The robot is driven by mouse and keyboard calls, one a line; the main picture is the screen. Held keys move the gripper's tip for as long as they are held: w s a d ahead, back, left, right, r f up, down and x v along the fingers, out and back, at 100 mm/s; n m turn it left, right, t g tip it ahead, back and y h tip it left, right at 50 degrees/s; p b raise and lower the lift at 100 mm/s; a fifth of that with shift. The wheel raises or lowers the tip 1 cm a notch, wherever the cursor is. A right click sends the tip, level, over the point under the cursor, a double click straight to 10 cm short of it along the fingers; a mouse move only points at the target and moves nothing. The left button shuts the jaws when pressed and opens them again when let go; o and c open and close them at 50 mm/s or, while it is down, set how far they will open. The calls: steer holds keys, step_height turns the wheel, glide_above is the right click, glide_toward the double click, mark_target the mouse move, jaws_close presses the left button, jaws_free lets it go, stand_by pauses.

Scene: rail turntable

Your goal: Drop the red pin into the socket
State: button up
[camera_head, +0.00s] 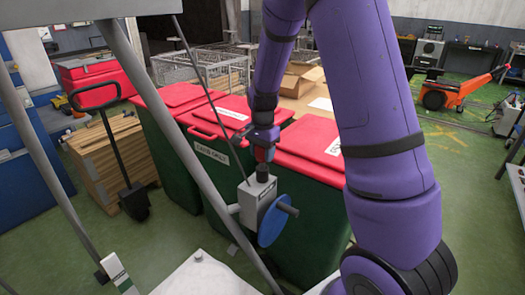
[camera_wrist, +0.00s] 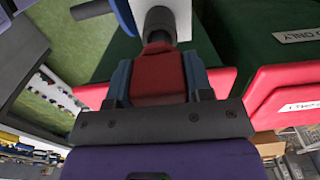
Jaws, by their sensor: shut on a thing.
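The red pin (camera_head: 264,154) is held upright by my gripper (camera_head: 262,148) directly above the grey box with the socket (camera_head: 257,190). In the wrist view the pin's red block (camera_wrist: 157,78) fills the space between the two blue-grey fingers of my gripper (camera_wrist: 158,62). A dark cylinder (camera_wrist: 158,22) runs from the red block toward the pale box. I cannot tell whether it is the pin's shank or a collar of the socket. The socket's mouth is hidden, so I cannot tell how deep the pin sits.
A blue disc with a dark handle (camera_head: 272,222) is on the box's near side. Grey slanting rails (camera_head: 190,155) cross in front. Green bins with red lids (camera_head: 215,115) stand close behind. A stack of boards (camera_head: 105,160) stands at left. Open green floor lies at right.

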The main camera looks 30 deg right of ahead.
mark_target(263, 160)
steer(key=shift+f, duration=1.55)
steer(key=o, duration=1.1)
steer(key=shift+r, duration=0.1)
step_height(263, 160, up, 11)
steer(key=shift+f, duration=0.2)
